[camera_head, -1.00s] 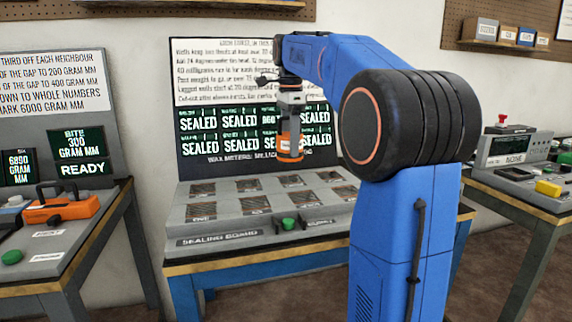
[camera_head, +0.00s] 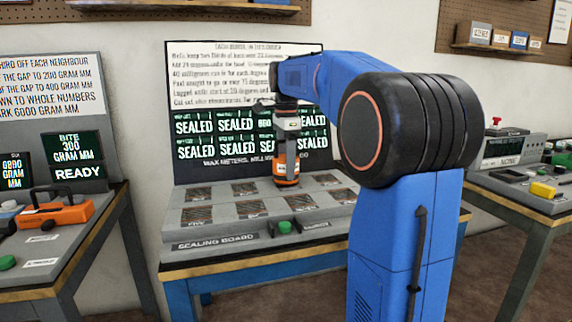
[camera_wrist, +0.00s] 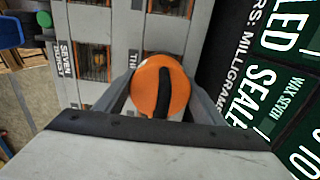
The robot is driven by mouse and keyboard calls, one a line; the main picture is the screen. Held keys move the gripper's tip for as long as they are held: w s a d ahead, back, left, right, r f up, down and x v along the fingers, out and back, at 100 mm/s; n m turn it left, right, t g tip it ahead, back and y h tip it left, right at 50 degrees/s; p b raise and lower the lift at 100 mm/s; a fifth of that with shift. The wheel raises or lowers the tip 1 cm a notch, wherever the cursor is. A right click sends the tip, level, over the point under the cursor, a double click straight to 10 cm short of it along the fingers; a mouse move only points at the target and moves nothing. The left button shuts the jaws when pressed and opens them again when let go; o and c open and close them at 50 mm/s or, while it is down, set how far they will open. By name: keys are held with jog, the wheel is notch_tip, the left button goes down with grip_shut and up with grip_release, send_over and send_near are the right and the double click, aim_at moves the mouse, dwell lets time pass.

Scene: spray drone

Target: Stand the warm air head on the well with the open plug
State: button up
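The warm air head is an orange and dark cylinder (camera_head: 286,165), held upright over the sealing board. In the wrist view its round orange top (camera_wrist: 145,88) with a black bar sits between the two fingers. My gripper (camera_head: 286,112) is shut on it; the fingers also show in the wrist view (camera_wrist: 160,100). The head's lower end is over the back row of wells, right of the middle. I cannot tell whether it touches the board. Several square wells with dark grilles (camera_head: 197,216) lie in two rows. An open plug cannot be picked out.
The sealing board (camera_head: 225,238) has a green button (camera_head: 285,227) on its front. A screen (camera_head: 236,148) behind shows mostly SEALED; one top-row cell differs, partly covered. An orange tool (camera_head: 62,214) stands on the left bench. Another bench with devices stands right.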

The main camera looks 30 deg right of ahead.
jog(key=o, duration=0.3)
jog(key=shift+r, duration=0.1)
notch_tip(320, 180, up, 11)
jog(key=shift+f, duration=0.2)
jog(key=shift+r, duration=0.75)
